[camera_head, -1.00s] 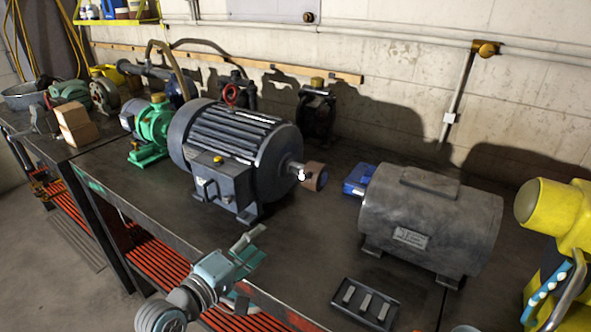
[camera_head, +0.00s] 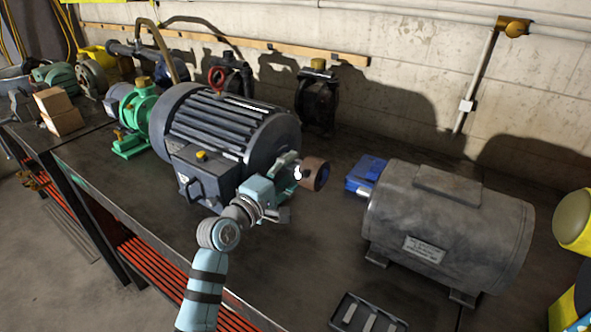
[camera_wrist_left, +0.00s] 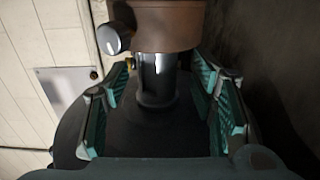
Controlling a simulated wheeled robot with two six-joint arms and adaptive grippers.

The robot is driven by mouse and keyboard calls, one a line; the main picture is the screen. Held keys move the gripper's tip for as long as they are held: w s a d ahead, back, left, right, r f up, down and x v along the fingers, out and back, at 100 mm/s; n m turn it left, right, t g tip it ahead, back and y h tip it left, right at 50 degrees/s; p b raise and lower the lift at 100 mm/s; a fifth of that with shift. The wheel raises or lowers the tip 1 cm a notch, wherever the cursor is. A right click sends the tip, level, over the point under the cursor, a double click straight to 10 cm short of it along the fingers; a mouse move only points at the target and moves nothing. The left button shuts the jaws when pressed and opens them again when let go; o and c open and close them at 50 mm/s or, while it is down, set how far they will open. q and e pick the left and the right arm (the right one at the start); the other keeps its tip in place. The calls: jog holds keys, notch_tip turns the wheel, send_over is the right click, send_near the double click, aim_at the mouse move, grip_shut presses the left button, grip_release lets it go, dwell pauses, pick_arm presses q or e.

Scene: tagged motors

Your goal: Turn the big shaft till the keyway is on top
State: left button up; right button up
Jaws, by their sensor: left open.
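The big dark grey finned motor (camera_head: 215,125) stands on the bench. Its short bright shaft points right and carries a brown collar (camera_head: 317,175) with a small silver knob (camera_head: 298,174) on its side. In the left wrist view the silver shaft (camera_wrist_left: 158,75) runs between the collar (camera_wrist_left: 165,28) and the dark motor face. My left gripper (camera_head: 287,186) is open beside the shaft end, its teal-padded fingers on either side of the shaft with gaps. I cannot make out the keyway clearly. My right gripper is not in view.
A grey motor (camera_head: 447,228) with a blue box (camera_head: 364,174) by its shaft stands to the right. A black slotted tray (camera_head: 368,313) lies at the front edge. A green pump (camera_head: 137,118) stands left, and a black pump (camera_head: 317,100) behind.

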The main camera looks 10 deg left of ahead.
pick_arm(q)
jog(key=shift+x, duration=0.75)
jog(key=shift+w+d, duration=0.15)
jog(key=shift+w, duration=0.05)
jog(key=shift+w+d+r, duration=0.1)
jog(key=shift+r, duration=0.05)
